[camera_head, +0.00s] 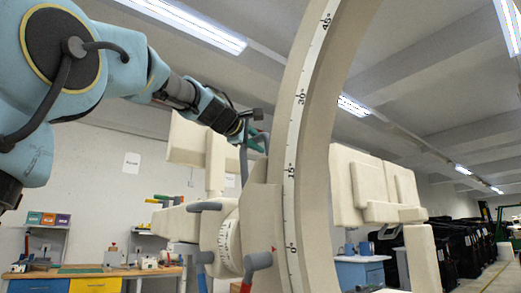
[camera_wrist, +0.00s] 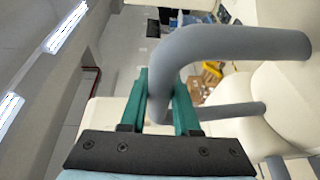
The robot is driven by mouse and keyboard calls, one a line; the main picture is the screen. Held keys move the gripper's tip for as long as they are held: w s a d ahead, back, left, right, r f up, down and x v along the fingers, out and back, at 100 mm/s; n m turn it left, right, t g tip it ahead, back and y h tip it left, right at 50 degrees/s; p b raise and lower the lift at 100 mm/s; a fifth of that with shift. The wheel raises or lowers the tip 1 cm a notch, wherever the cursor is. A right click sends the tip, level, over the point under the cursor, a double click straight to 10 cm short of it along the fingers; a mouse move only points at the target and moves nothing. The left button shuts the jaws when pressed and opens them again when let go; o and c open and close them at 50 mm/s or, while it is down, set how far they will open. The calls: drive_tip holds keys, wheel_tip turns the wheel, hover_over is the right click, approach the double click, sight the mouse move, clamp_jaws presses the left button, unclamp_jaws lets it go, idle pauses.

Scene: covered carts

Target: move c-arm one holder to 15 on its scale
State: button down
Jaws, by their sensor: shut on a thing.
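The c-arm's big curved beige arc (camera_head: 325,110) crosses the head view, with a white degree scale (camera_head: 297,130) marked 0, 15, 30 and 45 going up. A beige holder (camera_head: 262,215) stands at its left side; a small red pointer (camera_head: 274,249) on it is level with about the 0 mark. My gripper (camera_head: 256,142) is at the upper part of the holder. In the wrist view, my gripper's green fingers (camera_wrist: 161,88) are shut on a grey bent handle (camera_wrist: 235,42), whose bend lies between them.
A round white dial (camera_head: 228,240) and other grey handles (camera_head: 258,262) sit below my gripper. Another beige unit (camera_head: 375,190) stands right of the arc. A workbench (camera_head: 95,272) is at the back left, and dark covered carts (camera_head: 465,245) line the right.

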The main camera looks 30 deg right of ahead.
drive_tip(key=shift+w+a+f+b, duration=0.3)
drive_tip(key=shift+a+f+b, duration=0.35)
drive_tip(key=shift+b, duration=0.4)
drive_tip(key=shift+a+n+h+b, duration=0.15)
drive_tip(key=shift+n+h+b, duration=0.15)
drive_tip(key=shift+b, duration=0.3)
drive_tip(key=shift+a+f+b, duration=0.15)
drive_tip(key=shift+a+b, duration=0.1)
drive_tip(key=shift+b, duration=0.3)
drive_tip(key=shift+s+a+r+t+b, duration=0.25)
drive_tip(key=shift+a+r+t+b, duration=0.05)
drive_tip(key=shift+a+b, duration=0.3)
drive_tip(key=c, duration=0.8)
unclamp_jaws()
drive_tip(key=shift+d, duration=0.2)
drive_tip(key=shift+c, duration=0.2)
drive_tip(key=shift+o, duration=0.9)
drive_tip(key=shift+r, duration=0.1)
drive_tip(key=shift+s, duration=0.1)
